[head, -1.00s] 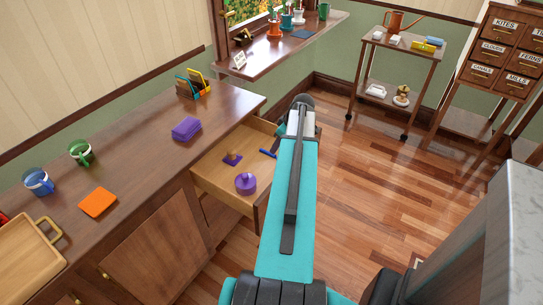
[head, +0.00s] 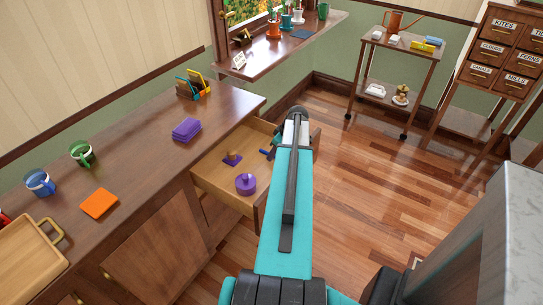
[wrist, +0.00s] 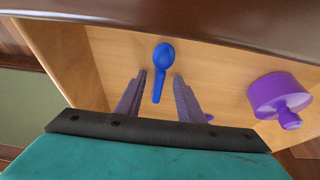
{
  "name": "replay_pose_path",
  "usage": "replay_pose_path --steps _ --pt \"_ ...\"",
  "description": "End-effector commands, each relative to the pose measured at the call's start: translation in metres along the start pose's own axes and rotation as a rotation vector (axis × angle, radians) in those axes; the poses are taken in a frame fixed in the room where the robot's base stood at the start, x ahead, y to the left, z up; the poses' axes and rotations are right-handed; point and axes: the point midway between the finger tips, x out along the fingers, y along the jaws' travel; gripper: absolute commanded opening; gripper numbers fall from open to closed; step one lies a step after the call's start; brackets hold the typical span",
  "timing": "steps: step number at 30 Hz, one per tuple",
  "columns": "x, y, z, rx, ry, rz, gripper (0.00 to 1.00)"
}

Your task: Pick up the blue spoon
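The blue spoon (wrist: 164,56) lies in the open wooden drawer (head: 217,185), its bowl toward the top of the wrist view and its handle running down between my fingers. In the head view, only a small part of the spoon (head: 266,153) shows beside my arm. My gripper (wrist: 160,76) is open, with one finger on each side of the handle. I see no finger touching the spoon, and the height gap is hard to tell. In the head view my arm hides most of the gripper.
A purple knobbed round object (wrist: 274,96) lies right of the spoon in the wrist view. A small purple item (head: 232,159) is also in the drawer. The brown drawer edge (wrist: 200,22) crosses the top of the wrist view.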

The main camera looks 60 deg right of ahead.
Motion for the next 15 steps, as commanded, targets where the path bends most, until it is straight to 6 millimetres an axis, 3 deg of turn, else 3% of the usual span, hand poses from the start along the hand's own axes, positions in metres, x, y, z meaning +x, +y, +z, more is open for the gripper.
replay_pose_path --steps 15 --pt "0.0001 0.0000 0.0002 0.000 0.000 0.000 0.34"
